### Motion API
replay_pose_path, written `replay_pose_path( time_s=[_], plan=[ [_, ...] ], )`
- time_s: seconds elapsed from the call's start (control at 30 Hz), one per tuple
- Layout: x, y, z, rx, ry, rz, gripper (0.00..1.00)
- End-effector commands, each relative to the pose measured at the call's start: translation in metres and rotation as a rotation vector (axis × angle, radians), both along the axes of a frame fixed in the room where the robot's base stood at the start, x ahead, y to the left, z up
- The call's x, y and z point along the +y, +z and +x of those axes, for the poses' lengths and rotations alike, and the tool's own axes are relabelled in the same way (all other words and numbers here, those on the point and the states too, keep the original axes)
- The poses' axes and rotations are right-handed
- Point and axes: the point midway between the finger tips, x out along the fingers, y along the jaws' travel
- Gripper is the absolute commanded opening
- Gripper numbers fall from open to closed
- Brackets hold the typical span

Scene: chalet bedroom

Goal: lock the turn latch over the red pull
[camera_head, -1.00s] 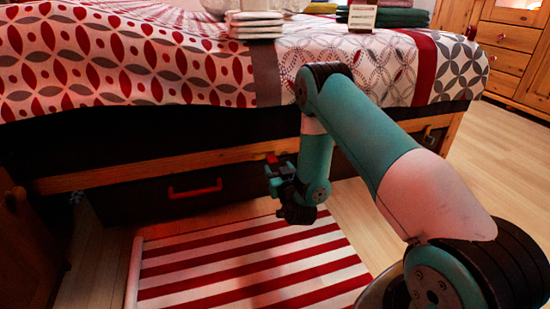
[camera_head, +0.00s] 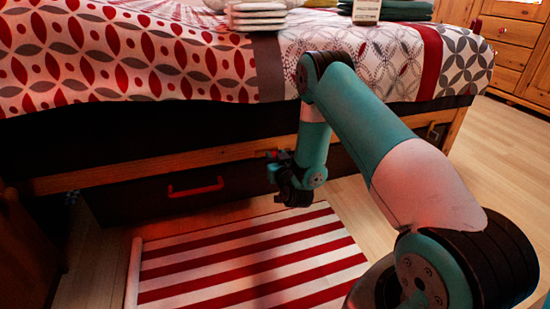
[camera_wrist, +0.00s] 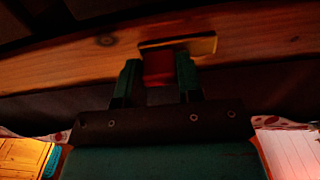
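The red pull (camera_head: 195,187) is a bar handle on the dark drawer front under the bed, left of my arm in the head view. The turn latch sits on the wooden rail above the drawer. In the wrist view its brass-coloured bar (camera_wrist: 205,45) lies roughly level along the rail, with a red block (camera_wrist: 158,68) in front of it. My gripper (camera_wrist: 158,78) has one green finger on each side of this block, with no clear gap visible. In the head view my gripper (camera_head: 283,164) is at the rail, right of the pull, and hides most of the latch.
The wooden rail (camera_head: 130,172) runs along the bed's side, below the patterned bedspread (camera_head: 120,55). A red-and-white striped rug (camera_head: 250,260) lies on the floor before the drawer. Another metal fitting (camera_head: 433,131) is on the rail at right. Floor is clear at right.

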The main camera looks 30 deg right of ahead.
Motion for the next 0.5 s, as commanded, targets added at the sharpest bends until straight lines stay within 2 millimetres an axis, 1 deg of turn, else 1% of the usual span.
replay_pose_path(
  time_s=[0.27,0.5],
  plan=[
    [-0.0003,-0.0016,-0.0003,-0.008,-0.002,0.029,0.10],
    [0.0003,-0.0076,0.0000,-0.044,-0.001,0.152,0.10]
  ],
)
